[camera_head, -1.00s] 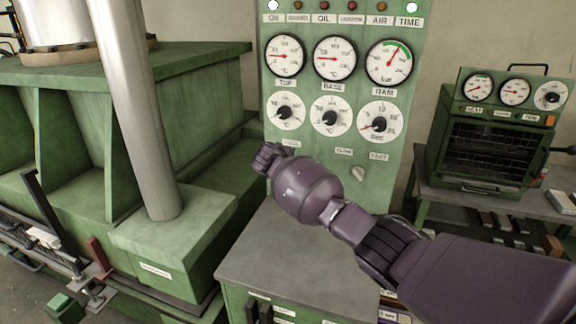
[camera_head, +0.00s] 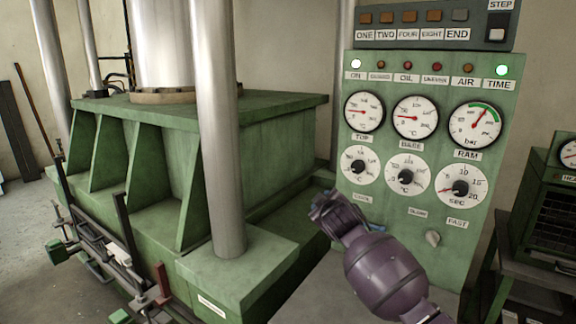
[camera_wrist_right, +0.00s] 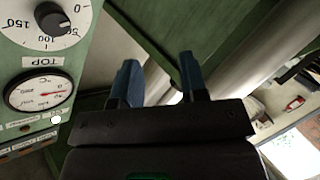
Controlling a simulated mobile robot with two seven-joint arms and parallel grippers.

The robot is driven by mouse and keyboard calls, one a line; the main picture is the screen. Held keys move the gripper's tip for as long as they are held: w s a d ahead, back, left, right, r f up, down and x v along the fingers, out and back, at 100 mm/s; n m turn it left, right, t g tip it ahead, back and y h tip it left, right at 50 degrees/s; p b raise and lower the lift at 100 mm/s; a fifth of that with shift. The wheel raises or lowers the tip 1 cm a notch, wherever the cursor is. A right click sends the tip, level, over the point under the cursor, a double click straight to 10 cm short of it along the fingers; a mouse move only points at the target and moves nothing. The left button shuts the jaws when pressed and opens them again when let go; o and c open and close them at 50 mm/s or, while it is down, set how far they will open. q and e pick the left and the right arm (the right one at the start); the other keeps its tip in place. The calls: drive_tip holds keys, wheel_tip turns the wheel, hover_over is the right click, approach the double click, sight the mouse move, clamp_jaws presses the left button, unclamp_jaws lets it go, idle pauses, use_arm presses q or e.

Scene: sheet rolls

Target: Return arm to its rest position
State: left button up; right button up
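My right arm, purple, comes in from the bottom of the head view. My right gripper (camera_head: 328,208) is at its upper end, in front of the lower left edge of the green control panel (camera_head: 393,219). In the right wrist view its two blue-grey fingers (camera_wrist_right: 159,75) stand apart with nothing between them. A panel dial and gauge show at the left of that view, apart from the fingers. My left gripper is in neither view.
A large green press (camera_head: 265,142) with a steel column (camera_head: 226,150) stands left of the arm. A grey bench top (camera_head: 318,290) lies below it. A small oven-like unit (camera_head: 555,205) is at the right edge. Open floor (camera_head: 28,235) shows at far left.

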drive_tip(key=s+d+f+m+g, duration=0.1)
drive_tip(key=s+d+f+m, duration=0.2)
drive_tip(key=s+d+f, duration=0.3)
drive_tip(key=s+d+f+m+g+h, duration=0.1)
drive_tip(key=s+d+f+m, duration=0.2)
drive_tip(key=s+f, duration=1.2)
drive_tip(key=s+d+f+m+g, duration=0.1)
drive_tip(key=s+d+f+m, duration=0.2)
drive_tip(key=s, duration=2.3)
drive_tip(key=d+f, duration=0.5)
drive_tip(key=f, duration=0.2)
drive_tip(key=shift+s+d+f+g+h, duration=0.2)
drive_tip(key=shift+d+f+g+h, duration=0.1)
drive_tip(key=shift+d+f+h, duration=0.1)
